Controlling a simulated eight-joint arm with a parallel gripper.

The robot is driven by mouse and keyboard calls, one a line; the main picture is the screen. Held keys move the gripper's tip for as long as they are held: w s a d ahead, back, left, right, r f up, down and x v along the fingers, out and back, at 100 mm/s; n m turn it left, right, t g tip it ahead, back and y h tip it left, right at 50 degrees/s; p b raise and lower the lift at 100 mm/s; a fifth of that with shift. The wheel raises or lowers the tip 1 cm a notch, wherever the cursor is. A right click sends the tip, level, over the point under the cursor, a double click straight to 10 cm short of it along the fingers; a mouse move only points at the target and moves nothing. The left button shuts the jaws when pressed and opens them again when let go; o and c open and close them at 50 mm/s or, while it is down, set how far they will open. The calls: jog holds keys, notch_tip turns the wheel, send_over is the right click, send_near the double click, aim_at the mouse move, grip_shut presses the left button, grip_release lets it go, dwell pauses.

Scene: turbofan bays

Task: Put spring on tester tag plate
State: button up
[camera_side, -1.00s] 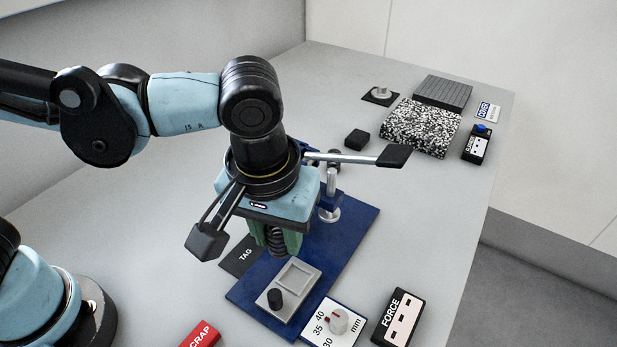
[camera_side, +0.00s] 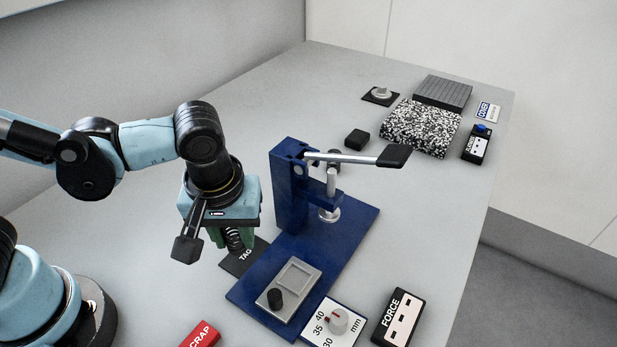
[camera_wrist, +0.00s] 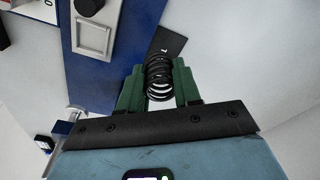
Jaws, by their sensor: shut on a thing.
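A black coil spring (camera_wrist: 159,78) is held between the green jaws of my gripper (camera_wrist: 160,85) in the wrist view. In the side view my gripper (camera_side: 234,240) holds the spring (camera_side: 235,240) upright above the table, over or close to the black tag plate (camera_side: 240,260). The plate is marked TAG and lies beside the left edge of the blue tester (camera_side: 355,235). The gripper hides part of the plate. In the wrist view the plate (camera_wrist: 168,42) shows just beyond the spring. I cannot tell the exact gap between spring and plate.
The tester has a lever (camera_side: 350,158) reaching right and a grey tray (camera_side: 297,275) with a black knob. A dial card (camera_side: 335,322), a FORCE box (camera_side: 398,318) and a red SCRAP block (camera_side: 201,335) lie in front. A speckled block (camera_side: 420,128) stands at the back.

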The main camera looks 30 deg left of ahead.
aim_at(246, 256)
jog(key=shift+w+a+f, duration=0.35)
jog(key=shift+w+f, duration=0.05)
jog(key=shift+w, duration=0.15)
jog(key=shift+w+a+f, duration=0.35)
jog(key=shift+w+f, duration=0.05)
jog(key=shift+w, duration=0.15)
jog(key=shift+f, duration=2.05)
jog(key=shift+f, duration=0.15)
jog(key=o, duration=1.1)
jog(key=shift+c, duration=0.2)
